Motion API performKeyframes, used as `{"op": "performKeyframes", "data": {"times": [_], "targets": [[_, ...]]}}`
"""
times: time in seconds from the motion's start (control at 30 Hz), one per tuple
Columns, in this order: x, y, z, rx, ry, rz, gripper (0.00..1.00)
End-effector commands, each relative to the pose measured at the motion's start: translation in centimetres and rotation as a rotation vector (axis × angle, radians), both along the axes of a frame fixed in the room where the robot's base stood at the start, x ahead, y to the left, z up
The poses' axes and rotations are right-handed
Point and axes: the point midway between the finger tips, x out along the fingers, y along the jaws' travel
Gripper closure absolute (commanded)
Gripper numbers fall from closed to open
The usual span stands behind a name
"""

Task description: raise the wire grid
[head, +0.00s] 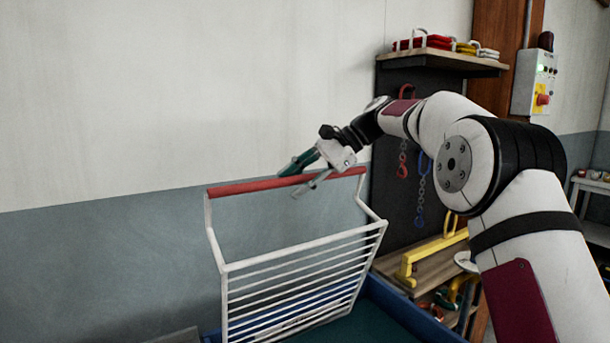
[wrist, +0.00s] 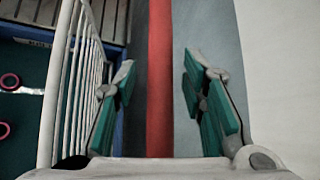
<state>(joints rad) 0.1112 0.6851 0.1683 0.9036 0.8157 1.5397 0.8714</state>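The white wire grid (head: 300,271) stands steeply raised at the blue-edged container, with a red handle bar (head: 240,186) across its top between two bent white arms. My gripper (head: 301,177) is at the right half of the red bar, its fingers around it. In the wrist view the red bar (wrist: 160,50) runs between the open green-padded fingers (wrist: 160,88), with a gap on both sides. The white bars of the grid (wrist: 72,75) are left of the fingers there. The lower edge of the grid is out of the head view.
The blue container rim (head: 405,313) runs below the grid, around a dark green inside. A plain wall (head: 120,130) is behind. At right are a shelf (head: 440,62), hanging chains and a lower wooden shelf with a yellow bar (head: 430,258).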

Motion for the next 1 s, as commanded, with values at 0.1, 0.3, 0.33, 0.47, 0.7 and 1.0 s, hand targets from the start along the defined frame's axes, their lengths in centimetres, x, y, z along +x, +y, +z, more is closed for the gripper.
{"op": "performKeyframes", "data": {"times": [0.1, 0.3, 0.33, 0.47, 0.7, 1.0], "targets": [[0.1, -0.9, 0.6, 0.000, -0.002, -0.002, 0.62], [0.1, -4.0, 3.0, 0.001, -0.004, -0.004, 0.62], [0.1, -4.4, 3.3, 0.001, -0.004, -0.004, 0.62], [0.1, -6.3, 4.7, 0.001, -0.004, -0.002, 0.62], [0.1, -8.3, 6.3, 0.001, -0.003, -0.001, 0.62], [0.0, -9.4, 7.1, 0.001, -0.001, -0.002, 0.62]]}}
